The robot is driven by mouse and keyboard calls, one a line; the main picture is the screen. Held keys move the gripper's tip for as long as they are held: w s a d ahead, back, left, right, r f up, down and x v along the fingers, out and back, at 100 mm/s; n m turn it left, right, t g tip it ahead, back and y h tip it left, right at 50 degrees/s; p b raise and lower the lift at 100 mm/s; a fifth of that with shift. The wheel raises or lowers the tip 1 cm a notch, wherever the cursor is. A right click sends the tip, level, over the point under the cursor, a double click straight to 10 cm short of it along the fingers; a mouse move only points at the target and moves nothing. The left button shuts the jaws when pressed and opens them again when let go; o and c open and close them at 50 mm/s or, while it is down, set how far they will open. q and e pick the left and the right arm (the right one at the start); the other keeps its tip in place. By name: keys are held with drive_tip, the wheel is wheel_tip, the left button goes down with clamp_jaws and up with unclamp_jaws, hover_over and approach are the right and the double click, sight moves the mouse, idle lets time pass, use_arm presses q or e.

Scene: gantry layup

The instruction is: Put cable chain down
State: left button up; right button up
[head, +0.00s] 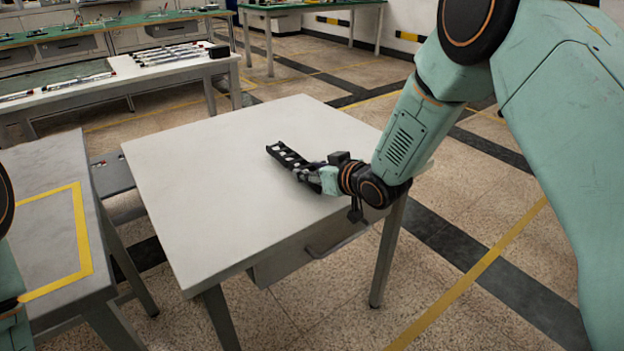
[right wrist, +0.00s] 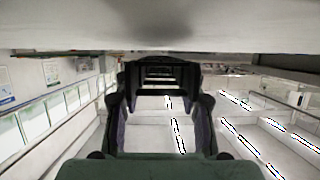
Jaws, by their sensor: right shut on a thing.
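The cable chain (head: 284,154) is a short black piece with open links. In the head view it is at the right part of the white table (head: 200,170), low over the top or touching it; I cannot tell which. My right gripper (head: 309,174) is shut on its near end, reaching in from the right. In the right wrist view the chain (right wrist: 160,75) extends away between the fingers of my right gripper (right wrist: 160,105), close to a pale flat surface along the picture's top. My left gripper is not in view; only a bit of my left arm shows at the left edge.
The white table is otherwise bare, with a drawer (head: 310,245) under its front. A grey table (head: 45,215) with a yellow-taped outline stands to the left. Behind is a light bench (head: 115,85) with several rod-like parts. Green-topped benches (head: 120,22) stand farther back.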

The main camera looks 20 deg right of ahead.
drive_tip(key=shift+w+f, duration=0.15)
drive_tip(key=shift+f, duration=0.7)
drive_tip(key=shift+r, duration=0.1)
drive_tip(key=o, duration=1)
drive_tip(key=shift+f, duration=0.2)
drive_tip(key=shift+o, duration=1.3)
drive_tip(key=shift+r, duration=0.1)
